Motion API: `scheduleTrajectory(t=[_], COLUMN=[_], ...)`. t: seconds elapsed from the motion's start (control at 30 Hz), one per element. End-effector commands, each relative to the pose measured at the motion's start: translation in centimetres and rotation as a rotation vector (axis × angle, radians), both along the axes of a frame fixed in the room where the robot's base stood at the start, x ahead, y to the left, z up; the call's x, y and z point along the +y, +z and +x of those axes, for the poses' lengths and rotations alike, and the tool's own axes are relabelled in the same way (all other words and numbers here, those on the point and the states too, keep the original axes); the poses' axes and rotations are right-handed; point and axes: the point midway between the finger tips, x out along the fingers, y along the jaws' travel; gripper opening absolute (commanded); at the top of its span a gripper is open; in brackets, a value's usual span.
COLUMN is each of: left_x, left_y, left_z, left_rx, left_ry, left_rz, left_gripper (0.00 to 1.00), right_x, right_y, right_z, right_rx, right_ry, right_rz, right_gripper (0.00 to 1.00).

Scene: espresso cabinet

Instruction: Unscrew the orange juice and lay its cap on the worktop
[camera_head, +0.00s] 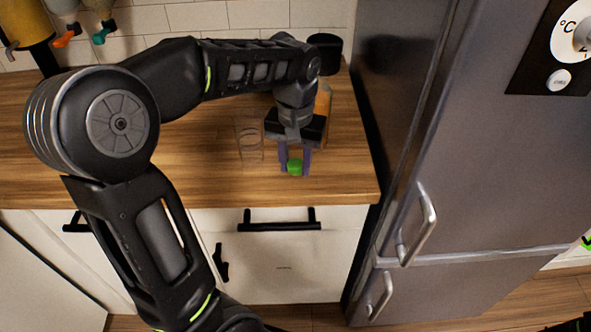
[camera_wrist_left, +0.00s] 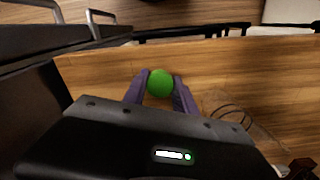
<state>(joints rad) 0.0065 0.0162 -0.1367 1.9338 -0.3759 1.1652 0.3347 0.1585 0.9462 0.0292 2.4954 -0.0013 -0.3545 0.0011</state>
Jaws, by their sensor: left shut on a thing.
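The green cap (camera_head: 294,166) is pinched between the two purple-grey fingers of my left gripper (camera_head: 294,164). In the left wrist view the green cap (camera_wrist_left: 159,83) sits between the fingertips of my left gripper (camera_wrist_left: 160,86), with wood behind it. The gripper points down, close over the front part of the worktop (camera_head: 215,180); I cannot tell whether the cap touches the wood. The orange juice bottle (camera_head: 324,100) stands behind the gripper, mostly hidden by my wrist; its top is hidden.
A clear glass (camera_head: 249,140) stands just left of the gripper and shows faintly in the left wrist view (camera_wrist_left: 235,112). A tall grey fridge (camera_head: 480,150) borders the worktop on the right. The worktop in front and left is clear. White drawers with black handles (camera_head: 279,220) lie below.

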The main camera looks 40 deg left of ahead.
Motion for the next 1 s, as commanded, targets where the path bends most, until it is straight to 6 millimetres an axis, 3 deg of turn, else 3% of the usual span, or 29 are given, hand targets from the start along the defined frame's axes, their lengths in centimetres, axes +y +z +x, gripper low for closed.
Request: scheduleTrajectory(t=[0.2, 0.57, 0.6, 0.87, 1.0], left_x=[0.0, 0.0, 0.0, 0.0, 0.0], left_y=[-2.6, -3.0, -3.1, -3.0, -3.0], left_z=[0.0, 0.0, 0.0, 0.0, 0.0], left_rx=[0.002, 0.001, 0.001, 0.001, 0.001], left_ry=[0.000, 0.000, 0.000, 0.000, 0.000], left_rz=[-0.001, 0.000, 0.000, 0.000, 0.000], left_gripper=[0.00, 0.00, 0.34, 0.55, 0.55], right_x=[0.0, 0.0, 0.0, 0.0, 0.0], right_y=[0.2, -0.2, -0.2, -0.1, -0.1], right_z=[0.0, 0.0, 0.0, 0.0, 0.0], right_rx=[0.000, 0.000, 0.000, 0.000, 0.000], right_ry=[0.000, 0.000, 0.000, 0.000, 0.000], right_rz=[0.000, 0.000, 0.000, 0.000, 0.000], right_gripper=[0.82, 0.82, 0.82, 0.82, 0.82])
